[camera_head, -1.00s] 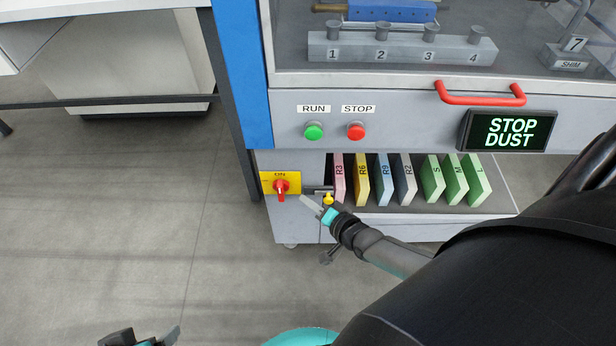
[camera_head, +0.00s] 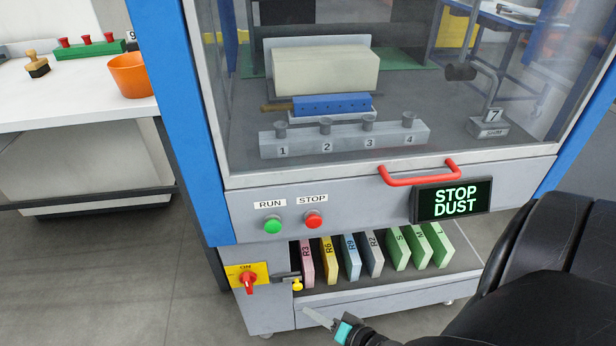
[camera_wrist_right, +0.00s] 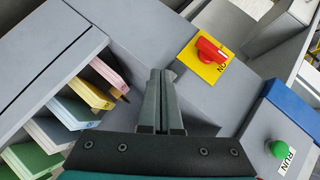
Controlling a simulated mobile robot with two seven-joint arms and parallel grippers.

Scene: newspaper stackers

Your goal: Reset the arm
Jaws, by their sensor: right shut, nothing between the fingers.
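My right gripper (camera_head: 318,318) is low in front of the machine's lower shelf in the head view, at the bottom edge of the picture. In the right wrist view its two fingers (camera_wrist_right: 160,100) lie together, shut and empty. The gripper is apart from the red rotary switch (camera_head: 248,283) on its yellow plate marked ON, which is to its upper left. The switch also shows in the right wrist view (camera_wrist_right: 211,52), beyond the fingertips. My left gripper is out of the head view.
Coloured pads, among them pink R3 (camera_head: 307,265), stand on the shelf. A yellow-handled valve (camera_head: 297,285) is beside the switch. Above are the green RUN button (camera_head: 272,225), red STOP button (camera_head: 313,220), red handle (camera_head: 418,174) and STOP DUST display (camera_head: 452,202). Floor at left is clear.

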